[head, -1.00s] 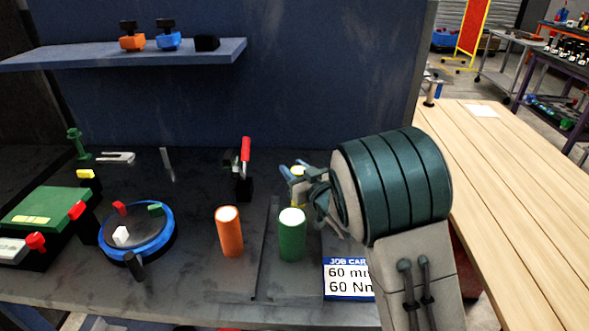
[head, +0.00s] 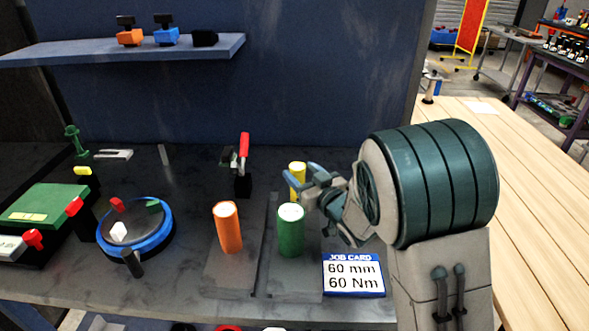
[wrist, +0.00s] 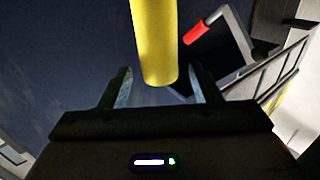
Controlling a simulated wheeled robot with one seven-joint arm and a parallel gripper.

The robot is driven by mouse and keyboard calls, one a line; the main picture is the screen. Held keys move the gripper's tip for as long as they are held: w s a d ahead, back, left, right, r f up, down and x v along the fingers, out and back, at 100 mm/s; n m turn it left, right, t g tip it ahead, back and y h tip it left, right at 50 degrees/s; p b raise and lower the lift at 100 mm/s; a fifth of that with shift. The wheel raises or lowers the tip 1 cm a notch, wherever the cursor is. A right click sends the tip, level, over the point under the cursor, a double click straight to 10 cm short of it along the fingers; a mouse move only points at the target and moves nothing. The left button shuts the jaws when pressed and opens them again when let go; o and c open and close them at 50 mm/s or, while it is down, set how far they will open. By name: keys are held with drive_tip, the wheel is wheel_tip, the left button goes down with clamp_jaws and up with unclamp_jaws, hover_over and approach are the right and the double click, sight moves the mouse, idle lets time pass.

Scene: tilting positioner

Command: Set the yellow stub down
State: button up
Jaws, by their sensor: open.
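The yellow stub (head: 297,175) stands upright behind the green cylinder (head: 290,230), which hides its foot in the head view. My gripper (head: 310,180) is open at the stub's right side, its fingers pointing left toward it. In the wrist view the yellow stub (wrist: 156,40) shows between the two spread fingers (wrist: 161,85), with dark gaps on both sides. Whether a finger touches it cannot be told from the head view.
An orange cylinder (head: 228,228) stands left of the green one. A red-handled clamp (head: 243,165) is behind them. A job card (head: 353,276) reading 60 mm, 60 Nm is at the front. A blue-rimmed round positioner (head: 165,240) sits at left, below a shelf (head: 90,52).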

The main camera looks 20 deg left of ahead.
drive_tip(key=b+v, duration=0.1)
drive_tip(key=v, duration=0.6)
drive_tip(key=shift+s+d, duration=0.25)
